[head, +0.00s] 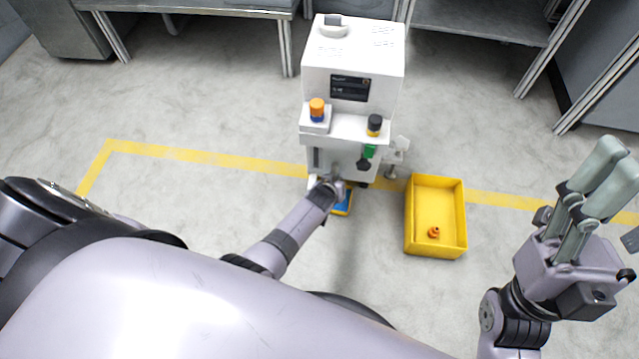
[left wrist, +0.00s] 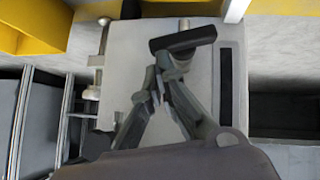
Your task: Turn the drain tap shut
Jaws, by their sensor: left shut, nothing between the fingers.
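My left gripper (head: 331,187) is at the lower front of a white machine (head: 352,80). In the left wrist view its fingers (left wrist: 158,78) are shut and empty, fingertips together. A black bar-shaped handle (left wrist: 183,39) on a grey stem, apparently the drain tap, sits on the machine's front just beyond the fingertips. The bar lies crosswise, slightly tilted. I cannot tell whether the fingertips touch it. In the head view my left gripper hides this handle. My right gripper (head: 607,177) is raised at the far right, open and empty, away from the machine.
A yellow crate (head: 463,220) with a small orange piece (head: 433,232) stands on the floor right of the machine. A blue-and-yellow container (head: 343,203) lies partly hidden below my left gripper. A black knob (head: 363,164) juts from the machine's front. Benches stand behind; the left floor is clear.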

